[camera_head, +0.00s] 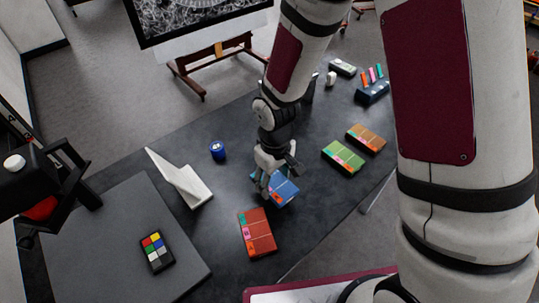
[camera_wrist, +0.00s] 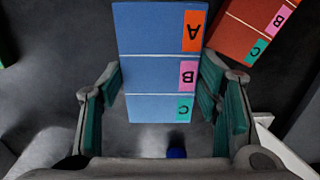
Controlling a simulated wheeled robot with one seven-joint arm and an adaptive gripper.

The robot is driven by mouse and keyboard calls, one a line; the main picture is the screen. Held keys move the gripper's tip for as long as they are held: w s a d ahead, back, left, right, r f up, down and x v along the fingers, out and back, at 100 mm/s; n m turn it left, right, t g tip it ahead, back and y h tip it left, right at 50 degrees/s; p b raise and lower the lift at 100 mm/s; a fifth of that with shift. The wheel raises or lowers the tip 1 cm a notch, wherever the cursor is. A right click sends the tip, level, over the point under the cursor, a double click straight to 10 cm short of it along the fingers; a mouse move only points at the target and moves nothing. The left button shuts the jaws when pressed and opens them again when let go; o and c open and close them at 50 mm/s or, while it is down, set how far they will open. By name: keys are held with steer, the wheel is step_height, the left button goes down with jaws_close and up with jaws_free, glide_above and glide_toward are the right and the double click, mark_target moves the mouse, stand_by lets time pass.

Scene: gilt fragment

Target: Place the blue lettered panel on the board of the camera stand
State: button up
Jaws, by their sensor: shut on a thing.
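The blue lettered panel (camera_head: 284,192) is at my gripper (camera_head: 266,184) over the dark table. In the wrist view, my gripper (camera_wrist: 162,84) is shut on the panel (camera_wrist: 157,72), with teal pads along its two long sides. Its orange, pink and green tabs are marked A, B and C, on the right side. I cannot tell whether the panel still touches the table. The camera stand's flat grey board (camera_head: 110,215) lies to the left, with a black camera assembly (camera_head: 30,185) at its left side.
A colour chart (camera_head: 157,251) lies on the grey board. A red panel (camera_head: 257,234) lies close by. Green (camera_head: 343,157) and brown (camera_head: 366,139) panels lie right.

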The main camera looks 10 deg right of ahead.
steer(key=w, duration=0.7)
steer(key=w+f, duration=0.1)
steer(key=w, duration=0.3)
steer(key=shift+w, duration=0.25)
steer(key=shift+f+p, duration=0.55)
steer(key=shift+f, duration=1.25)
steer(key=shift+f, duration=0.15)
steer(key=o, duration=1.2)
step_height(320, 180, up, 12)
steer(key=b, duration=0.1)
steer(key=shift+r+b, duration=0.2)
steer(key=shift+b, duration=0.2)
